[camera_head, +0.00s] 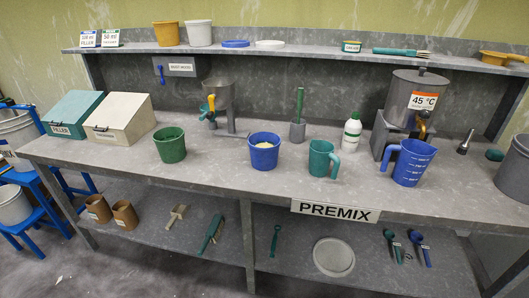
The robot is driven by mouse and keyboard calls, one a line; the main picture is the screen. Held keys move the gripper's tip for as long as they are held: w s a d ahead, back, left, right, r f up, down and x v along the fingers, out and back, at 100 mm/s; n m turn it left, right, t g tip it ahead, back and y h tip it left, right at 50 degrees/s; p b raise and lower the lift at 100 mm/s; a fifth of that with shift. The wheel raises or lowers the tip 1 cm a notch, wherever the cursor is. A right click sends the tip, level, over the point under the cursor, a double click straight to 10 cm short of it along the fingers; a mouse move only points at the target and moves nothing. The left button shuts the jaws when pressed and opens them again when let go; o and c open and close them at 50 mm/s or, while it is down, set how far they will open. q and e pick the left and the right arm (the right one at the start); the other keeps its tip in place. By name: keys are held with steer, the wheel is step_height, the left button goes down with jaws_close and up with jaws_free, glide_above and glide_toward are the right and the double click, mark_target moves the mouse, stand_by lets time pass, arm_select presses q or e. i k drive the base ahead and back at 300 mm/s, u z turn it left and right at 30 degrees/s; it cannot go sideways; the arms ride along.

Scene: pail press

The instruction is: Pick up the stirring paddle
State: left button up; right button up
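No thing here is labelled as the stirring paddle. A green upright handle (300,103) stands in a grey holder (298,132) near the back of the bench; its lower end is hidden inside. A long green tool with a pronged or bristled end (401,52) lies on the upper shelf at the right. A small green tool (275,241) lies on the lower shelf. I cannot tell for sure which is the paddle. Neither of my grippers is in view.
On the PREMIX bench (215,180), a green pail (170,147), a blue pail (264,155) with pale contents, a teal jug (322,160) and a blue jug (411,165) stand along the front. A white bottle (352,133) stands right of the holder.

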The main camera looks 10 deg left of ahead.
mark_target(300, 94)
steer(key=k, duration=1.3)
steer(key=z, duration=0.75)
steer(key=i, duration=0.7)
steer(key=z, duration=1.1)
steer(key=i, duration=1.75)
steer(key=u, duration=1.1)
steer(key=i, duration=0.7)
steer(key=u, duration=0.75)
